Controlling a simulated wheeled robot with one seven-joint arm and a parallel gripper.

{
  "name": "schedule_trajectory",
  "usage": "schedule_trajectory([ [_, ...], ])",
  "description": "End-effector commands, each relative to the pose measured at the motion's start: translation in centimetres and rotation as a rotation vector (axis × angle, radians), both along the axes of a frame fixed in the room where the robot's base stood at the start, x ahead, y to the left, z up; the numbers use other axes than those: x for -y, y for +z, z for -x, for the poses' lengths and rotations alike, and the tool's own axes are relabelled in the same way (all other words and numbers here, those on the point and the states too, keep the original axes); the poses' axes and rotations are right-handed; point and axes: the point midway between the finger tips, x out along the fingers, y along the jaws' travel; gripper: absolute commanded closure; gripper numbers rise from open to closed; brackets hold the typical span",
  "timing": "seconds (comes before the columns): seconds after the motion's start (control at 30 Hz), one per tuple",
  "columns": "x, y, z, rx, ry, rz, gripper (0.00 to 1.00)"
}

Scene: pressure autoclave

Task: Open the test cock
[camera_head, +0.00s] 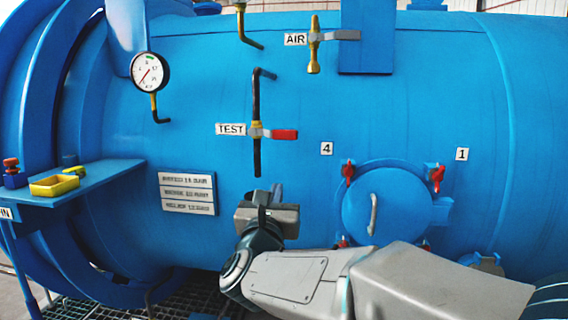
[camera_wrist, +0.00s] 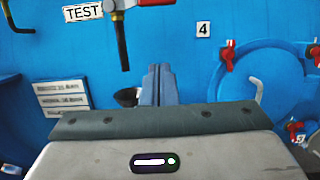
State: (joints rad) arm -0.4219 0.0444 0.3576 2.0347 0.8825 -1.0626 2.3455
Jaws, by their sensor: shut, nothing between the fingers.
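The test cock has a red-tipped lever (camera_head: 284,134) on a vertical black pipe (camera_head: 257,100) with a brass valve body. The lever points right, crosswise to the pipe. A white TEST label (camera_head: 230,129) is to its left. In the wrist view the pipe's lower end (camera_wrist: 122,42) and part of the red lever (camera_wrist: 156,2) show at the top edge; the label also shows there (camera_wrist: 82,12). My gripper (camera_head: 277,190) is below and slightly right of the pipe's lower end, apart from the lever. Its fingers (camera_wrist: 158,82) point toward the tank and are together, empty.
The blue tank wall (camera_head: 400,110) fills the background. An AIR valve (camera_head: 314,48) is above right, and a pressure gauge (camera_head: 150,72) at upper left. A round hatch (camera_head: 388,205) with red clamps is right of my gripper. Label plates (camera_head: 187,193) are left. A shelf (camera_head: 110,172) juts out at far left.

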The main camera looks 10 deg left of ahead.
Motion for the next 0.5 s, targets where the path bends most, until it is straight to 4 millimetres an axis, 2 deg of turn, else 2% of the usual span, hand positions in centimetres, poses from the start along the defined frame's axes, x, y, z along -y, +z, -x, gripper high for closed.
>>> schedule_trajectory([
  [0.17, 0.0, 0.6, -1.5, 0.002, -0.005, -0.018, 1.0],
  [0.5, 0.0, 2.4, -8.4, 0.002, -0.004, -0.013, 1.0],
])
